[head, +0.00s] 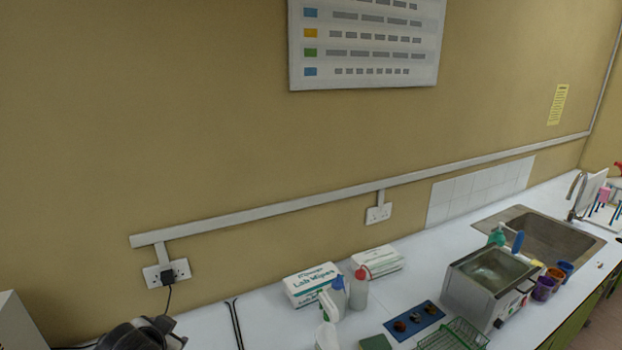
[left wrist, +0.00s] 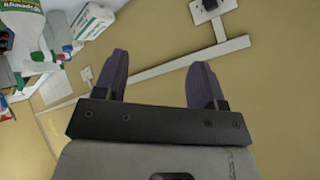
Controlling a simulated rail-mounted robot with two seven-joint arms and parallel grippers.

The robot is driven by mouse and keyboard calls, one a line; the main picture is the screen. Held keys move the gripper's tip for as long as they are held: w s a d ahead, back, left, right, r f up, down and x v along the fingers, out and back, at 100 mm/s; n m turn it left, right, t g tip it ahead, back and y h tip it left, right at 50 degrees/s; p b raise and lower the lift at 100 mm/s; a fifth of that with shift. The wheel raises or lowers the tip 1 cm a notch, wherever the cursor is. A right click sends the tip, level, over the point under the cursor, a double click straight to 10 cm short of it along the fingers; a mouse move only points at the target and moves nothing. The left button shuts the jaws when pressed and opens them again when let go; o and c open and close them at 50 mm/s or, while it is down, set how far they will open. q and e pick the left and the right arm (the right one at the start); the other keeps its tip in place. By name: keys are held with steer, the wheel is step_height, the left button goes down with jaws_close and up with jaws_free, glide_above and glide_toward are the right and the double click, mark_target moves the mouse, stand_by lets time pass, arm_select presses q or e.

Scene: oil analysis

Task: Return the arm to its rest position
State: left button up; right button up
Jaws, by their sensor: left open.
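My left gripper (left wrist: 158,66) shows in the left wrist view with its two dark purple-grey fingers apart. Nothing is between them. Behind the fingers are the tan wall and a pale conduit strip (left wrist: 190,63). I cannot clearly make out the left gripper in the head view. My right gripper is in neither view.
The white bench (head: 270,325) holds a lab wipes box (head: 312,285), bottles (head: 358,290), a metal bath (head: 488,280), a blue tray (head: 414,320) and a green wire rack (head: 455,337). A sink (head: 545,235) is at the right. A dark object (head: 140,335) shows lower left.

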arm_select(q)
steer(key=s+d+f+t+h, duration=0.1)
steer(key=s+d+f+t, duration=0.15)
steer(key=s+d, duration=0.45)
steer(key=s+f+n+g+h, duration=0.1)
steer(key=s+f+g, duration=0.3)
steer(key=s+f, duration=0.9)
steer(key=s+f+n+g, duration=0.2)
steer(key=s+f+g, duration=0.2)
steer(key=s+f, duration=1)
steer(key=w+p+v, duration=0.2)
steer(key=p+v, duration=0.7)
steer(key=v, duration=0.2)
steer(key=w+r+p+v, duration=0.1)
steer(key=p+v, duration=0.8)
steer(key=v, duration=0.2)
steer(key=shift+w+d+r, duration=0.25)
steer(key=shift+d+r, duration=0.05)
steer(key=shift+r, duration=0.2)
